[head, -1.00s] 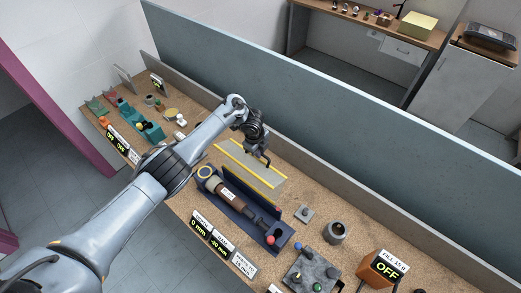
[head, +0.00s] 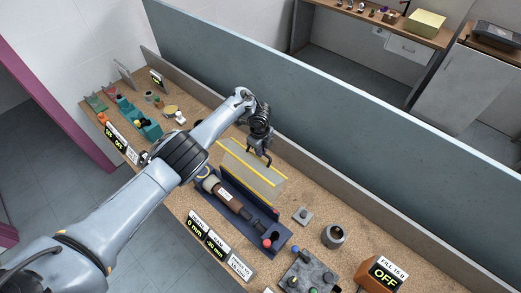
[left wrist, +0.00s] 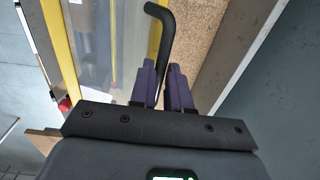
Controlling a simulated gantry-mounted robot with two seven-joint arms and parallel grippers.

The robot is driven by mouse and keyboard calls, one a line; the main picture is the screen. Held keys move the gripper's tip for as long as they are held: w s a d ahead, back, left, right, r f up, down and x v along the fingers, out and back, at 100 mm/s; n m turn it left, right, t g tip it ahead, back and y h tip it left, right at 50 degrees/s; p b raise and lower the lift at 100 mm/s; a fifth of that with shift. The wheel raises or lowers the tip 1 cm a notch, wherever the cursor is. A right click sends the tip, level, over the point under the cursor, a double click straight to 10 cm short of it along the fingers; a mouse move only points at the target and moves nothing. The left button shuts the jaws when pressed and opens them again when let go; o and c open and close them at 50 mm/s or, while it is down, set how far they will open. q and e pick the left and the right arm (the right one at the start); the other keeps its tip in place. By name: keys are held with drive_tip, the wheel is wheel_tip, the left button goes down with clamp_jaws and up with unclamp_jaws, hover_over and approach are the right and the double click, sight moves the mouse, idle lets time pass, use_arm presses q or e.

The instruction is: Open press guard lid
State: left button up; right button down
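The press guard lid (head: 252,168) is a clear panel with yellow edging, beside the dark blue press bed (head: 262,238) that holds a brown cylinder (head: 228,195). The lid looks tilted up, its exact angle unclear. In the left wrist view, the clear panel (left wrist: 90,50) and its yellow edge (left wrist: 60,45) fill the left side. My left gripper (head: 266,160) is at the lid's far side. A black bent handle (left wrist: 164,32) runs down between its fingers (left wrist: 163,75), which look closed around it. The handle's lower end is hidden. My right gripper is out of view.
A low wall (head: 330,120) runs close behind the bench. A grey cup (head: 333,236), a dark plate with knobs (head: 308,272) and an orange display box (head: 380,275) stand at the right. Label signs (head: 210,235) line the front edge. Small parts stand at the left.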

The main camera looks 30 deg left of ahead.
use_arm(q)
drive_tip(key=o, duration=0.3)
drive_tip(key=shift+w+r, duration=0.1)
drive_tip(key=shift+s+r+p, duration=0.15)
drive_tip(key=shift+r+p, duration=1.1)
drive_tip(key=shift+r, duration=1.45)
drive_tip(key=shift+s+r+p, duration=0.15)
drive_tip(key=shift+r+p, duration=1.1)
drive_tip(key=shift+r, duration=1.4)
drive_tip(key=shift+s, duration=0.1)
